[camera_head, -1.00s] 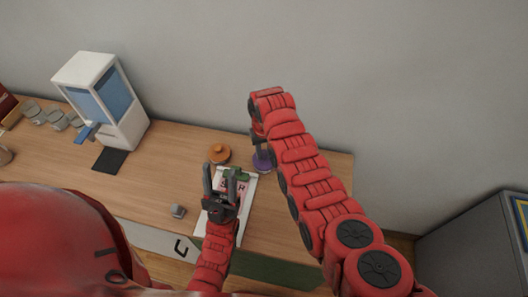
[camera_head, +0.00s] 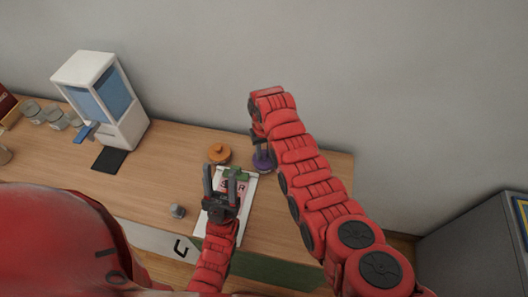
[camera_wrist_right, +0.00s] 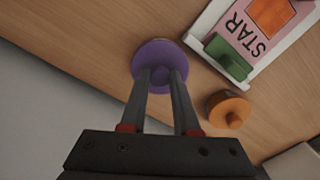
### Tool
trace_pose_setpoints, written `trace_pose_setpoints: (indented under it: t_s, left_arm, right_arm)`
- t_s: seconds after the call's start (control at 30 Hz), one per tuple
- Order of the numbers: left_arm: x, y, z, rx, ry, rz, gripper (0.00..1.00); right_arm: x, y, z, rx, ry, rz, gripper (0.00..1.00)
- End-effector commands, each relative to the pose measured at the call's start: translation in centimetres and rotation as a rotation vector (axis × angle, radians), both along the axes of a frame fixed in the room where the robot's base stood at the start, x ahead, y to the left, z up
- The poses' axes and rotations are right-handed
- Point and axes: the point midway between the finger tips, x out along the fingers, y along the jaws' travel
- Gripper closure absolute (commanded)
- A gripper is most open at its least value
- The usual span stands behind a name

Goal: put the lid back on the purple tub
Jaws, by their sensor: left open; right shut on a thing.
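A purple round piece (camera_wrist_right: 155,56) with a central knob shows in the right wrist view; it also shows in the head view (camera_head: 262,162), at the right part of the desk. My right gripper (camera_wrist_right: 157,74) is shut on its knob from above. The purple tub and its lid cannot be told apart here, and whether the lid is seated or just above the tub is unclear. My left gripper (camera_head: 220,172) is open and empty, over the white tray to the left of the purple piece.
An orange knobbed round piece (camera_head: 219,153) stands close left of the purple one. The white tray (camera_head: 246,208) holds a pink card and a green block (camera_wrist_right: 230,56). A small grey piece (camera_head: 177,211), a white-blue dispenser (camera_head: 102,98) and grey jars (camera_head: 53,116) are further left.

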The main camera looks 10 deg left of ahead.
Motion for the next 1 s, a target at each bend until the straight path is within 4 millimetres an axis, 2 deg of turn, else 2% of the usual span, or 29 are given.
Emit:
trace_pose_setpoints:
  t_s: [0.13, 0.17, 0.33, 0.37, 0.57, 0.73, 1.0]
  left_arm:
    - [-0.01, 0.0, 0.01, 0.0, 0.0, 0.0, 0.5]
    - [-0.01, 0.0, 0.01, 0.0, 0.0, 0.0, 0.5]
    - [0.0, 0.0, 0.01, 0.0, 0.0, 0.0, 0.5]
    - [0.0, 0.0, 0.01, 0.0, 0.0, 0.0, 0.5]
    - [0.0, 0.0, 0.02, 0.0, 0.0, 0.0, 0.5]
    - [0.0, 0.0, 0.01, 0.0, 0.0, 0.0, 0.5]
    - [-0.01, 0.0, 0.02, 0.0, 0.0, 0.0, 0.5]
  right_arm:
    - [0.01, -0.01, 0.01, 0.0, 0.0, 0.0, 1.0]
    - [0.01, -0.02, 0.01, 0.0, 0.0, 0.0, 0.69]
    - [0.02, -0.01, 0.01, 0.0, 0.0, 0.0, 0.38]
    - [0.02, -0.01, 0.01, 0.0, 0.0, 0.0, 0.35]
    - [0.02, -0.01, 0.01, 0.0, 0.0, 0.0, 0.35]
    - [0.02, -0.01, 0.01, 0.0, 0.0, 0.0, 0.05]
    - [0.02, -0.03, 0.01, 0.0, 0.0, -0.001, 0.05]
